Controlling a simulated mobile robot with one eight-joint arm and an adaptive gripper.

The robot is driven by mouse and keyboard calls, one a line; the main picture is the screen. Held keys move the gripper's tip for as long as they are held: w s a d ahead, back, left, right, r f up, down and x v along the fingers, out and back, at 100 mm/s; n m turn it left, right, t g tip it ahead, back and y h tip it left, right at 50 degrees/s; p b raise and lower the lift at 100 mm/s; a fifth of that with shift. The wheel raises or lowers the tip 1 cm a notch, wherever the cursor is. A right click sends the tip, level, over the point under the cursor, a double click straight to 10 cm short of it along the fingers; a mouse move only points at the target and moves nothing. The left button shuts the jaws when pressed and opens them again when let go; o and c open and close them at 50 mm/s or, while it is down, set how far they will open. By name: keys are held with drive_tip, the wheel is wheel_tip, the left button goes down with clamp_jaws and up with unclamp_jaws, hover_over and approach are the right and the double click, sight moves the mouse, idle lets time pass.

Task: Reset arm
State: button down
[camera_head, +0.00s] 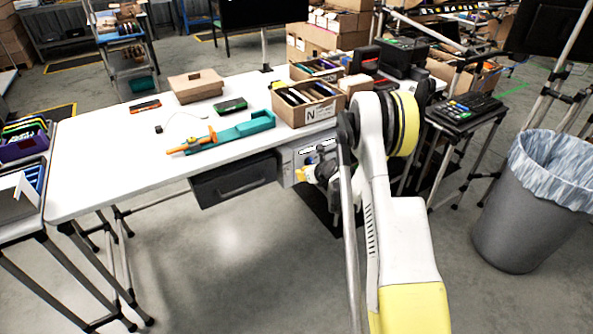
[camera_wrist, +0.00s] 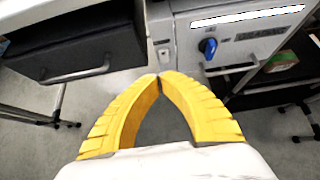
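My arm reaches out from the lower right in the head view. My gripper (camera_wrist: 159,80) shows in the wrist view as two yellow ribbed fingers whose tips meet, with nothing visible between them. In the head view the gripper is mostly hidden by the arm, with a bit of yellow (camera_head: 327,170) showing below the table's front edge. The gripper is in front of a grey cabinet unit (camera_wrist: 240,40) with a blue knob, apart from it as far as I can see.
The white table (camera_head: 105,165) carries cartons (camera_head: 307,108), a teal tool (camera_head: 235,133) and a brown box (camera_head: 196,86). A black drawer (camera_head: 235,180) hangs under it. A lined grey bin (camera_head: 520,220) stands at right. The floor in front of the table is clear.

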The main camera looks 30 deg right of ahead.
drive_tip(key=shift+s+r, duration=0.3)
drive_tip(key=shift+s, duration=0.2)
drive_tip(key=s+a+r+n+g, duration=0.1)
drive_tip(key=s+a+r+n, duration=0.5)
drive_tip(key=a+r+n, duration=0.45)
drive_tip(key=s+a+r+n+g, duration=0.1)
drive_tip(key=s+a+r+n, duration=0.55)
drive_tip(key=r, duration=0.65)
drive_tip(key=s+a+r+n+g, duration=0.1)
drive_tip(key=s+a+n, duration=0.3)
drive_tip(key=s+n, duration=0.5)
drive_tip(key=s+a+r+n, duration=0.2)
drive_tip(key=s+a+n, duration=0.2)
drive_tip(key=s+n, duration=0.5)
drive_tip(key=s, duration=0.6)
drive_tip(key=shift+s+a+g+h, duration=0.15)
drive_tip(key=shift+a+g+h, duration=0.15)
drive_tip(key=shift+a+g, duration=0.1)
